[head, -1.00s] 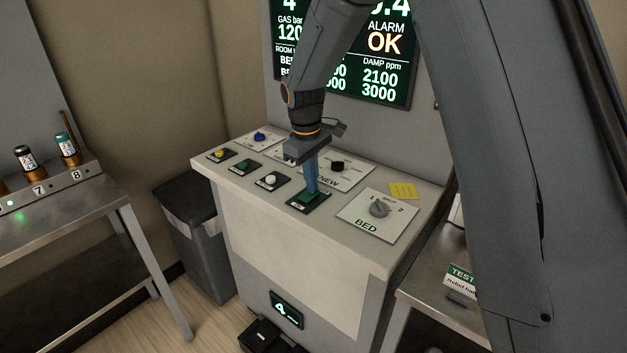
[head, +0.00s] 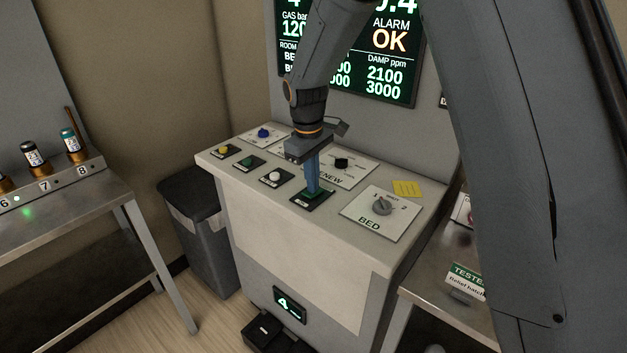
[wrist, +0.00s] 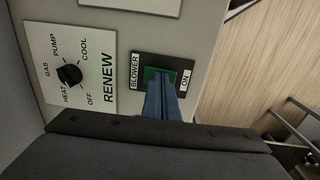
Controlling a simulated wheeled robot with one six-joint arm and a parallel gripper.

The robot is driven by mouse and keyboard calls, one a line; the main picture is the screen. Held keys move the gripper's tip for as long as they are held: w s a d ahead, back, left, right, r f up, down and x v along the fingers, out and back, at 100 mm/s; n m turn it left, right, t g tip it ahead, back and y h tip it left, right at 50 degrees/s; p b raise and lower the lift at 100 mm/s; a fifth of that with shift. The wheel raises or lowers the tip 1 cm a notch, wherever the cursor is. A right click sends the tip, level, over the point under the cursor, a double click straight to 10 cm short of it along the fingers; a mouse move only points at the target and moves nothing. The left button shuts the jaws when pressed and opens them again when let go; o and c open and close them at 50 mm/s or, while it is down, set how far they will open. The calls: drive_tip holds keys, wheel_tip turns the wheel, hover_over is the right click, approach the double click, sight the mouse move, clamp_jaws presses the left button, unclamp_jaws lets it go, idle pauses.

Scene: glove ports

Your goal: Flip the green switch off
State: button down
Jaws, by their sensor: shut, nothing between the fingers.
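The green switch (head: 309,197) is a rocker on a black plate at the front of the console top. In the wrist view the green switch (wrist: 154,78) lies on its plate between the labels BLOWER and ON. My gripper (head: 312,190) points down over it with its blue fingers together and empty. In the wrist view the fingertips of my gripper (wrist: 161,82) overlap the lower part of the green rocker. They look to be at or touching it; contact is not certain. The fingers hide part of the rocker, so its tilt cannot be told.
A RENEW dial (head: 341,163) sits behind the switch and a BED dial (head: 382,206) to its right. White (head: 270,177), green (head: 247,161) and yellow (head: 223,150) buttons line the left. A grey bin (head: 200,235) stands left of the console.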

drive_tip(key=shift+r, duration=0.1)
wheel_tip(320, 180, up, 14)
drive_tip(key=w+d, duration=0.1)
drive_tip(key=shift+b, duration=0.4)
drive_tip(key=shift+f, duration=0.2)
